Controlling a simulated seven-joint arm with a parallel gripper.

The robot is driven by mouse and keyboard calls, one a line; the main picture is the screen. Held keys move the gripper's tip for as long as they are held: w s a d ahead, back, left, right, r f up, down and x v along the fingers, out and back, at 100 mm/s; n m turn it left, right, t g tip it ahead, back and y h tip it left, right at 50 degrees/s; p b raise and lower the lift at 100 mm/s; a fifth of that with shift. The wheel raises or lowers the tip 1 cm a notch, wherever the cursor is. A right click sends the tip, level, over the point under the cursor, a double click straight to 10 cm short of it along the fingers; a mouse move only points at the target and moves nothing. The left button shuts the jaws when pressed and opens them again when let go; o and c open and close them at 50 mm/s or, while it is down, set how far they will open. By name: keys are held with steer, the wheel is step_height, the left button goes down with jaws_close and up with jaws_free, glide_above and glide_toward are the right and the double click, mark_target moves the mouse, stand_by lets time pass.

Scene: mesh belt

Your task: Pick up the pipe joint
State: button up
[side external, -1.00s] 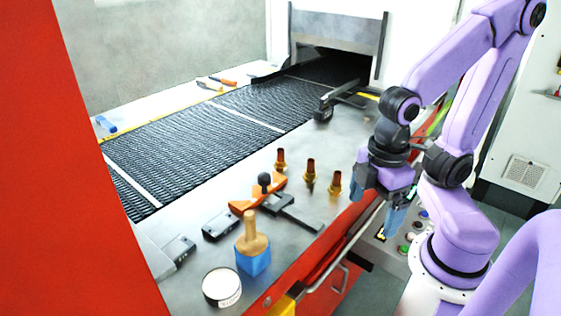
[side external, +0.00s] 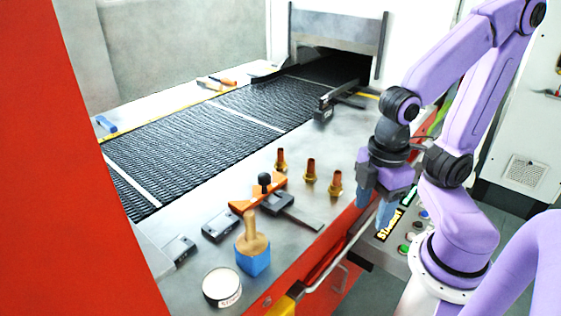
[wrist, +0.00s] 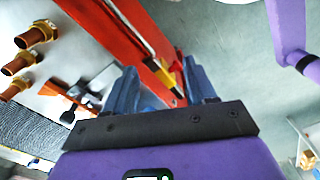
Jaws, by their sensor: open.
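Three brass-and-copper pipe joints stand upright in a row on the metal ledge in the side external view: a left one (side external: 281,160), a middle one (side external: 310,171) and a right one (side external: 335,184). They also show at the upper left of the wrist view, the nearest being the top joint (wrist: 37,35). My gripper (side external: 376,212) hangs to the right of the right joint, past the ledge's red front edge. Its blue fingers point down, open and empty. In the wrist view the fingers (wrist: 163,90) have the red rail between them, not a joint.
An orange clamp-like tool (side external: 250,192) and a brush in a blue block (side external: 253,260) lie left of the joints. A round white tin (side external: 221,287) sits at the front. The black mesh belt (side external: 215,135) runs behind. A red rail and a button panel (side external: 405,240) are below my gripper.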

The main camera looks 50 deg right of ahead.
steer(key=n+t+y, duration=0.7)
steer(key=n+t, duration=0.3)
steer(key=n, duration=2)
glide_above(275, 164)
steer(key=s+d, duration=0.8)
steer(key=s, duration=0.5)
steer(key=f, duration=0.2)
steer(key=x, duration=1.1)
steer(key=w+x, duration=0.1)
steer(key=x, duration=0.5)
steer(key=shift+s+d+r, duration=0.1)
steer(key=shift+d+r, duration=0.15)
steer(key=shift+d, duration=0.2)
jaws_close()
